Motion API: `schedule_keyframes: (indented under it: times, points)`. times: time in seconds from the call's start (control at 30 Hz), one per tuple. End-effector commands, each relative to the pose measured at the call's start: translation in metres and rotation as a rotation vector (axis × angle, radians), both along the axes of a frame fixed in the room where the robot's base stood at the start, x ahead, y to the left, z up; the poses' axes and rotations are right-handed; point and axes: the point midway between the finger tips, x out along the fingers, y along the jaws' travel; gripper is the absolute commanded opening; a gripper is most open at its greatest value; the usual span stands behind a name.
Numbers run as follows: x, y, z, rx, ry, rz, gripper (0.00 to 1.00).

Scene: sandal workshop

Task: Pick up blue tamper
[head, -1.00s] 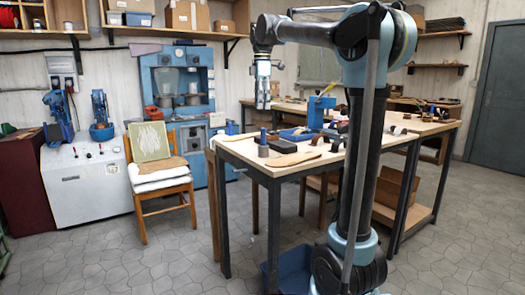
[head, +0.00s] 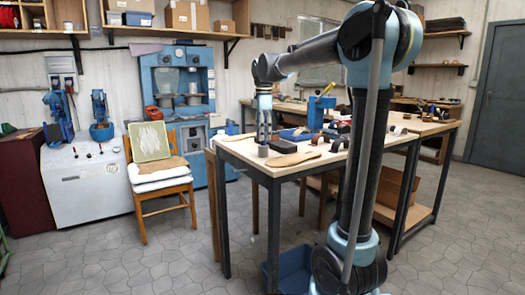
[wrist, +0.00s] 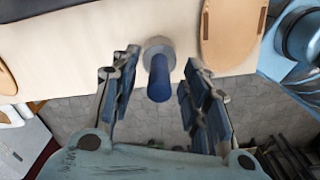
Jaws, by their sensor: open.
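The blue tamper (wrist: 159,78) has a blue handle and a round grey base, and stands upright near the table edge in the wrist view. In the head view its grey base (head: 263,151) shows at the near left part of the table, with the handle mostly hidden by my gripper. My gripper (head: 263,140) points down over it. In the wrist view my gripper (wrist: 158,105) is open, with one finger on either side of the handle and visible gaps to both. It holds nothing.
A tan sole-shaped piece (head: 292,159) lies to the right of the tamper on the worktable (head: 262,169). A blue tool with a yellow handle (head: 319,111) stands farther back. A chair (head: 158,181) with white cushions stands left of the table.

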Motion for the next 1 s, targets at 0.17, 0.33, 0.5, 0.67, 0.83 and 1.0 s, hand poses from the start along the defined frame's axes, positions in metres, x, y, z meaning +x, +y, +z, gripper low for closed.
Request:
schedule_keyframes:
  times: [0.17,0.33,0.5,0.67,0.83,1.0]
  points:
    - [-0.0001,0.0002,-0.0094,0.000,0.000,0.000,0.42]
    - [0.0000,0.0002,-0.0094,0.000,0.000,0.000,0.42]
    - [-0.0001,0.0003,-0.0093,0.000,0.000,0.001,0.08]
    - [-0.0002,0.0003,-0.0093,0.000,0.000,0.001,0.00]
    - [-0.0003,0.0003,-0.0091,0.000,0.000,0.001,0.00]
    - [-0.0002,0.0004,-0.0021,0.000,0.000,0.001,0.00]
